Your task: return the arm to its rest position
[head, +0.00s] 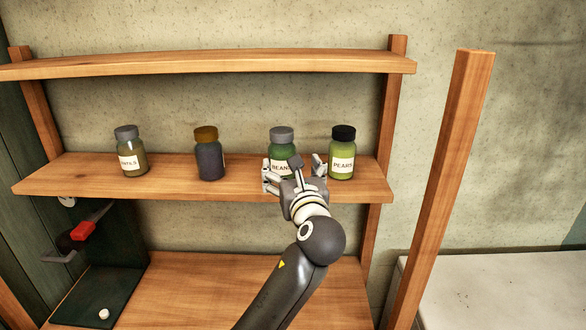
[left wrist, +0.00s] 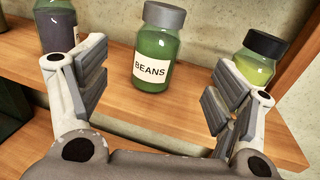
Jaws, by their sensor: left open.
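My left gripper (head: 294,174) is open in front of the middle shelf. In the left wrist view its two fingers stand wide apart with nothing gripped (left wrist: 162,100). The green BEANS jar (head: 281,147) with a grey lid stands upright on the middle shelf, just beyond the gripper, which partly covers it in the head view. In the left wrist view the BEANS jar (left wrist: 155,52) shows between the fingers, with a visible gap to each. My right gripper is in neither view.
The middle shelf (head: 80,182) also holds a PEARS jar (head: 342,155) close right of the gripper, a dark jar with a brown lid (head: 208,155) and a grey-lidded jar (head: 130,152) at left. The upper shelf (head: 210,62) is empty. A wooden post (head: 445,180) stands at right.

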